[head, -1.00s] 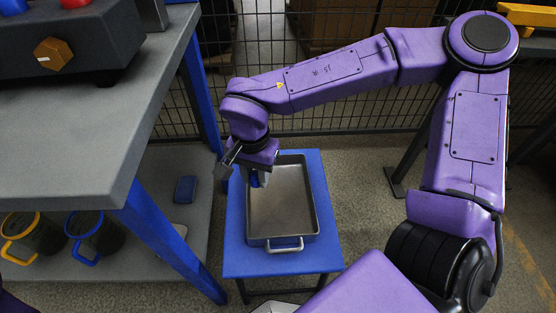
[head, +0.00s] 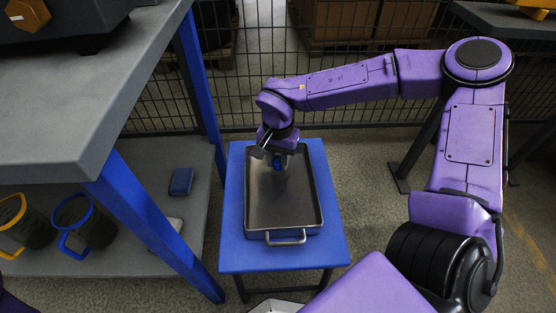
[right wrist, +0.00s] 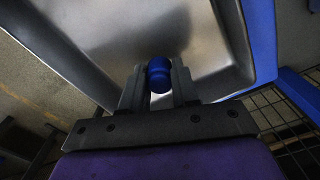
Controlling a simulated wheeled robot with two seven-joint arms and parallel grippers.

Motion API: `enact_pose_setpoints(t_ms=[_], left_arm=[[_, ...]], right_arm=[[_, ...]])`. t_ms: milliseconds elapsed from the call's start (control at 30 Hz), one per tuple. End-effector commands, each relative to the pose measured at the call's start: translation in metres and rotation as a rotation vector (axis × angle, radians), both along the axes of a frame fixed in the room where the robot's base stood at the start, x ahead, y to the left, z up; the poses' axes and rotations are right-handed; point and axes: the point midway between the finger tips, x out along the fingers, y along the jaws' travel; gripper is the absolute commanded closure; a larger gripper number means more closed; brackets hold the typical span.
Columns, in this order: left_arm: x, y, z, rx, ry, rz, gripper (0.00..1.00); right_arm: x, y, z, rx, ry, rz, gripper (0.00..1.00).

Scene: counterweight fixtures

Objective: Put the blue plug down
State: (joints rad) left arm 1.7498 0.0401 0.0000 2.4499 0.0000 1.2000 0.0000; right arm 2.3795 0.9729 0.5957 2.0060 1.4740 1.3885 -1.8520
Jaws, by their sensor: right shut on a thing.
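The blue plug (right wrist: 159,75) is held between the two fingers of my right gripper (right wrist: 159,88) in the right wrist view. In the head view my right gripper (head: 276,160) points down over the far part of a grey metal tray (head: 286,226), with the blue plug (head: 279,162) partly hidden at its fingertips. The tray lies on a small blue table (head: 232,240). I cannot tell whether the plug touches the tray floor. My left gripper is out of view.
A grey workbench (head: 90,105) with a blue leg (head: 150,220) stands left of the blue table. A wire fence (head: 350,110) runs behind.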

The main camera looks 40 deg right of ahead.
Motion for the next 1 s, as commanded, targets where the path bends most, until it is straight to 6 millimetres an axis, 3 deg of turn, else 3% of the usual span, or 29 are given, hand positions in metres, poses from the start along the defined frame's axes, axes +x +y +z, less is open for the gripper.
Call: enact_pose_setpoints(t_ms=[500,533,600,867,1000], left_arm=[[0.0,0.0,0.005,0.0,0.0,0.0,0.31],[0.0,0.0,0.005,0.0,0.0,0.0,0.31],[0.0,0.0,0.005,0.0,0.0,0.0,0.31],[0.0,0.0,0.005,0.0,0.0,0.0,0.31],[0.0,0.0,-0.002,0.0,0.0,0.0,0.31]], right_arm=[[0.0,0.0,-0.011,0.0,0.0,0.001,1.0],[0.0,0.0,-0.012,0.0,0.0,0.0,0.67],[0.0,0.0,-0.012,0.0,0.0,0.0,0.45],[0.0,0.0,-0.011,0.0,0.0,0.0,0.45],[0.001,0.0,-0.002,0.0,-0.005,-0.001,0.45]])
